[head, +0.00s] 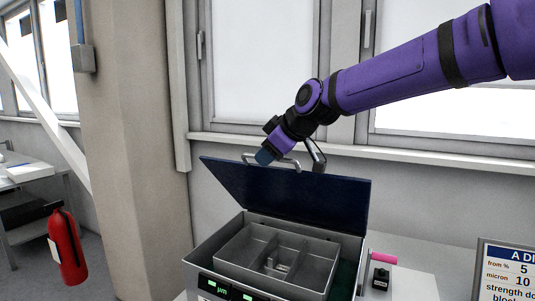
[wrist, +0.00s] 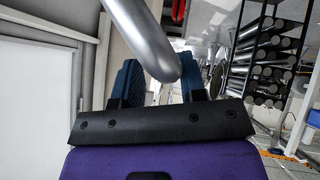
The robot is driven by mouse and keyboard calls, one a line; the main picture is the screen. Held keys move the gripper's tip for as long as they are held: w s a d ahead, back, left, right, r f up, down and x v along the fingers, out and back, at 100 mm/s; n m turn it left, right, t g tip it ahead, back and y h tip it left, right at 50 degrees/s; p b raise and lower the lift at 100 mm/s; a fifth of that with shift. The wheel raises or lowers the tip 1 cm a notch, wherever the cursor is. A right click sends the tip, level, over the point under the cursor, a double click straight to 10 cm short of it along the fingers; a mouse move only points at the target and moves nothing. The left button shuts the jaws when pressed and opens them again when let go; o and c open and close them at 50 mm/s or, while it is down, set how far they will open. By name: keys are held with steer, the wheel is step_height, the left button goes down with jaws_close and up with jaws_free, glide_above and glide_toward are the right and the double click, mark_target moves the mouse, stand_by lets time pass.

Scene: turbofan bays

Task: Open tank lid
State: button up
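The tank (head: 200,262) is an open grey box in the head view, with a grey divided insert inside. Its dark blue lid (head: 290,195) stands raised at a steep angle from the back edge. A silver bar handle (head: 285,162) sits at the lid's upper edge. My gripper (head: 266,155) is at this handle, above the lid. In the wrist view the handle (wrist: 145,35) runs between the two blue fingers of my gripper (wrist: 160,85). The fingers look closed about the bar; their exact contact is partly hidden by it.
A window wall and sill (head: 290,145) are close behind the lid. A black-and-pink item (head: 380,278) stands right of the tank, near a sign (head: 507,275). A red fire extinguisher (head: 66,247) and a pillar (head: 130,130) are at left.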

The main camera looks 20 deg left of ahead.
steer(key=v, duration=1.2)
stand_by(1.0)
steer(key=shift+s+d, duration=0.1)
